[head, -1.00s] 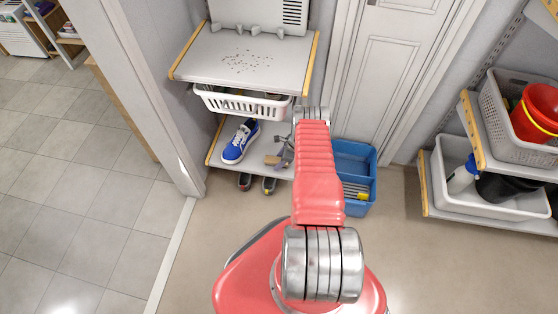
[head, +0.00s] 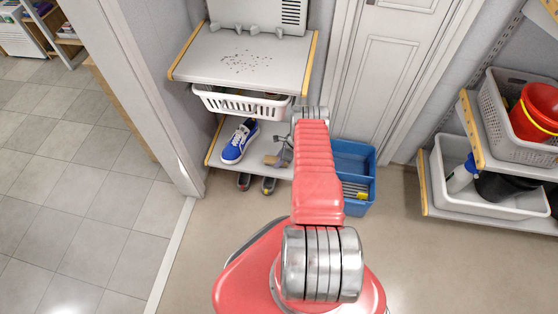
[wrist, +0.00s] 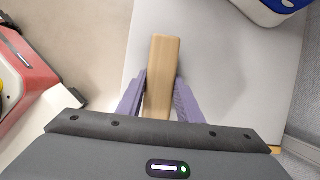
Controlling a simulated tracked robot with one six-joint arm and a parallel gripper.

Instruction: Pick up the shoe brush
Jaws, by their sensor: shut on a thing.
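The shoe brush (wrist: 164,65) shows in the wrist view as a light wooden block, lengthwise between the two purple fingers of my gripper (wrist: 160,95). The fingers press on its sides and my gripper is shut on it. Its near end is partly hidden by the gripper body. In the head view the brush (head: 271,160) is a small tan piece over the lower shelf, just left of my arm. My gripper (head: 280,158) is partly hidden by my own arm there. Whether the brush touches the shelf, I cannot tell.
A blue-and-white shoe (head: 239,141) stands on the lower shelf (head: 222,158) left of the brush. A white basket (head: 243,104) hangs just above. A blue crate (head: 352,160) stands on the floor to the right. Dark shoes (head: 268,185) lie under the shelf.

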